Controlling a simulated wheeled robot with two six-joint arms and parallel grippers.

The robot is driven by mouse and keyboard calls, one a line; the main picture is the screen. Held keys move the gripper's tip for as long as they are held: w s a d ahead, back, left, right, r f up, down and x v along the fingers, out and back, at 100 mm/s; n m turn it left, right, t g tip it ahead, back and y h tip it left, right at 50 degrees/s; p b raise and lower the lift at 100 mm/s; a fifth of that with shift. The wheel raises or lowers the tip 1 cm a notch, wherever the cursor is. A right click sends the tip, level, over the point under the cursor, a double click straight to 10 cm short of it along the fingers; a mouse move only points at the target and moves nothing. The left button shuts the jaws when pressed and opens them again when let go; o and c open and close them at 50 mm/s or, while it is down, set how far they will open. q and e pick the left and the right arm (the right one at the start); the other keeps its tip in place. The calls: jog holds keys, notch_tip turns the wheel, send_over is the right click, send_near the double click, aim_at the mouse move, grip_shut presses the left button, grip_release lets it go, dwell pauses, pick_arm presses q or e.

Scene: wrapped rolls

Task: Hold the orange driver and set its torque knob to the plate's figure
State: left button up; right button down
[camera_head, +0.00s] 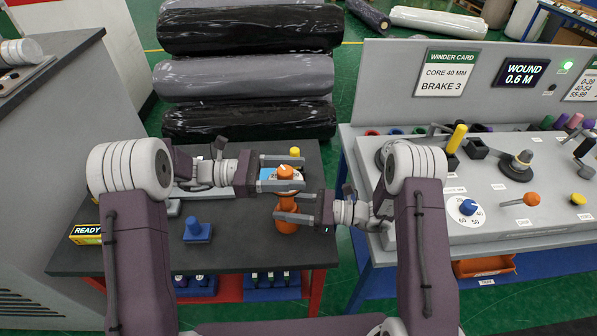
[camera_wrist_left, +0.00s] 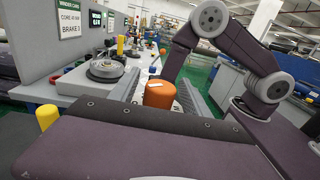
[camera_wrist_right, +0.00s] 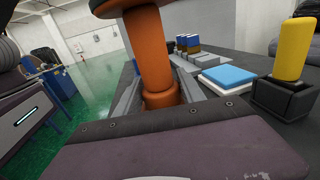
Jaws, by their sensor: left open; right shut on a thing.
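The orange driver (camera_head: 286,206) stands upright near the right edge of the dark table. My right gripper (camera_head: 290,207) is shut on its body, and the orange shaft also rises between the fingers in the right wrist view (camera_wrist_right: 150,50). The driver's orange top knob (camera_head: 285,172) carries a white pointer mark. My left gripper (camera_head: 287,172) is open with its fingers on either side of the knob. In the left wrist view the knob (camera_wrist_left: 159,95) sits between the fingers, its white mark on top. I cannot read any scale figures on the driver, nor pick out its plate.
A blue-and-white pad (camera_wrist_right: 228,77) and a yellow-handled piece in a black block (camera_wrist_right: 293,55) are close by. A blue knob piece (camera_head: 197,230) and a yellow READY box (camera_head: 86,233) are at the left. The control bench (camera_head: 480,235) stands right, its card reading BRAKE 3.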

pick_arm(q)
jog(key=shift+d, duration=0.75)
jog(key=shift+c, duration=0.4)
grip_shut()
jog(key=shift+s+a+m+g+y, duration=0.1)
jog(key=shift+s+m+g+y, duration=0.15)
jog(key=shift+m+g, duration=0.7)
jog(key=shift+s+m+g+y, duration=0.1)
jog(key=shift+m+g+y, duration=0.35)
jog(key=shift+g, duration=0.8)
jog(key=shift+s+a+m+g+y, duration=0.1)
jog(key=shift+s+m+g+y, duration=0.1)
jog(key=shift+m+g, duration=0.75)
jog(key=shift+o, duration=0.4)
grip_release()
notch_tip(320, 180, up, 10)
